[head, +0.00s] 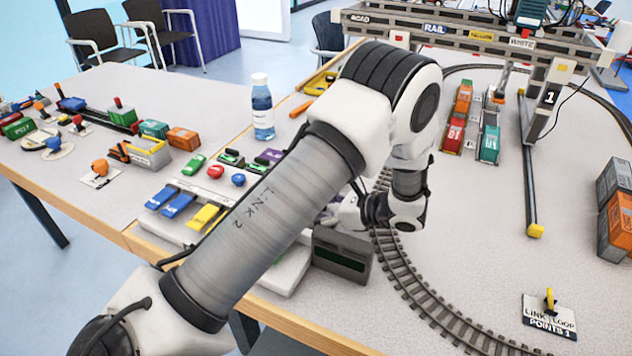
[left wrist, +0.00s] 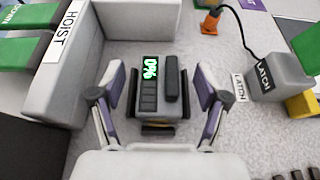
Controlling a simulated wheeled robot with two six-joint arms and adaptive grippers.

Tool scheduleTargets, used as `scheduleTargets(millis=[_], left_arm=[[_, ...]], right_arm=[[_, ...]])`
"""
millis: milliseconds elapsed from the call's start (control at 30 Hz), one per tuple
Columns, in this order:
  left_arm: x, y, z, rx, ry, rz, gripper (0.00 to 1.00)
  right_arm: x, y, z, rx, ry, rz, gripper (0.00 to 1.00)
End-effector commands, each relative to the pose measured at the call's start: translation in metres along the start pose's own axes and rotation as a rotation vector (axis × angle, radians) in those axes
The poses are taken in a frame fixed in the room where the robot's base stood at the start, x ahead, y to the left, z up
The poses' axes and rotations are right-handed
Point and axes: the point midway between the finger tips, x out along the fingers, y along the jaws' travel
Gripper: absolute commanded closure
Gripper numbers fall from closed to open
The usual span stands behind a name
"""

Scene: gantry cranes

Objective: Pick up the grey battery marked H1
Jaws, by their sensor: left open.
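In the left wrist view, a small grey box-shaped unit (left wrist: 148,97) with a display reading 0% and a dark raised bar sits between the fingers of my left gripper (left wrist: 160,88). The fingers are open, one on each side of it, with a gap on both sides. I see no H1 mark on it, so I cannot tell whether it is the H1 battery. In the head view my left arm crosses the table, and the gripper is mostly hidden behind it. My right gripper is not in view.
A pale block labelled HOIST (left wrist: 58,75) stands close left of the fingers. A grey LATCH block (left wrist: 278,75) stands to the right. In the head view, a dark grey box (head: 342,266) stands beside the curved track (head: 410,285); a bottle (head: 262,115) stands behind the arm.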

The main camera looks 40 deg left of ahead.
Motion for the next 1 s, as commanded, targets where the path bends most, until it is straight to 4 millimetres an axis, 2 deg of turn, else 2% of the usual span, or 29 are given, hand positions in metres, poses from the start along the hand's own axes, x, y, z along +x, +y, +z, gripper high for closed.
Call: scheduleTargets(millis=[233, 433, 767, 867, 1000], left_arm=[[0.004, 0.000, 0.000, 0.000, 0.000, -0.001, 0.25], [0.004, 0.000, 0.000, 0.000, 0.000, -0.001, 0.96], [0.002, 0.000, 0.003, -0.001, 0.000, -0.001, 0.98], [-0.003, -0.001, 0.015, -0.004, 0.000, -0.003, 0.98], [-0.016, -0.001, 0.047, -0.005, 0.000, -0.003, 0.98]], right_arm=[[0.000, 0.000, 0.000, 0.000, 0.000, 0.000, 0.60], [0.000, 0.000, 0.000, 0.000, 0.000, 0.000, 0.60], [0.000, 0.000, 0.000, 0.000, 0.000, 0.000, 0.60], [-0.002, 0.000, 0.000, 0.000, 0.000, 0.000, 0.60], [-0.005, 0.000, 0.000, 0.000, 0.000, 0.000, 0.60]])
